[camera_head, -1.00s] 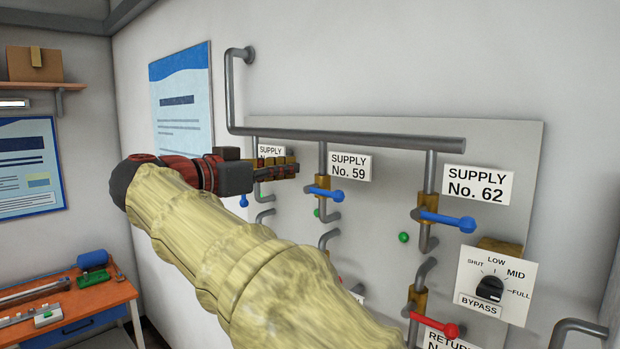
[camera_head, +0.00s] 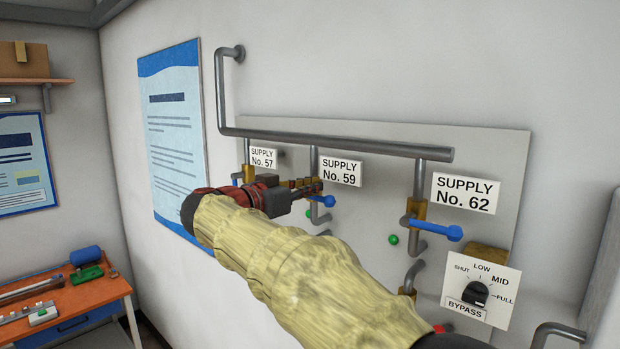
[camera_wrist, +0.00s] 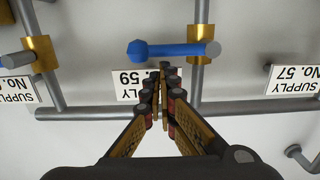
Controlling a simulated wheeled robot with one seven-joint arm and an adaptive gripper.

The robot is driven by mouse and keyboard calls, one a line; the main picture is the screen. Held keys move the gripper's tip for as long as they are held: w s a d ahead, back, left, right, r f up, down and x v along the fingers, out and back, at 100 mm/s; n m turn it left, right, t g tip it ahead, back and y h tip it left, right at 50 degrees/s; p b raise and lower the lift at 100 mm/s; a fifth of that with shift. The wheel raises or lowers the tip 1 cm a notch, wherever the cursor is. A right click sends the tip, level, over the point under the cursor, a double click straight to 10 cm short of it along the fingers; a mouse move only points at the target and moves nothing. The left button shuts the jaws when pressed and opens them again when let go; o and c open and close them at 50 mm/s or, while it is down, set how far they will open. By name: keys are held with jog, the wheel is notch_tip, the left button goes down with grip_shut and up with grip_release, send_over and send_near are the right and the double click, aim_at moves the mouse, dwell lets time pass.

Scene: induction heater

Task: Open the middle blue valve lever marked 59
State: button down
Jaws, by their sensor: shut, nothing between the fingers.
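The blue No. 59 valve lever shows its ball end (camera_head: 329,201) just below my gripper (camera_head: 316,186) in the head view; my fingers hide most of its handle and valve body. In the wrist view, which is upside down, the lever (camera_wrist: 175,50) lies crosswise to its vertical pipe near a brass valve body (camera_wrist: 194,70). My gripper (camera_wrist: 160,80) is shut and empty, its fingertips overlapping the "SUPPLY No. 59" label (camera_wrist: 127,85) and just short of the lever in the picture. Contact with the lever cannot be told. The label also shows in the head view (camera_head: 340,172).
The No. 62 blue lever (camera_head: 436,228) is to the right, above a bypass dial (camera_head: 475,294). The No. 57 label (camera_head: 263,158) is to the left. A grey pipe (camera_head: 340,139) runs above the valves. An orange workbench (camera_head: 70,300) stands at the far left.

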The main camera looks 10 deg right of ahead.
jog(key=shift+f+b, duration=0.2)
jog(key=shift+b, duration=0.25)
jog(key=shift+s+f+m+b, duration=0.1)
jog(key=shift+m+b, duration=0.2)
jog(key=shift+b, duration=0.3)
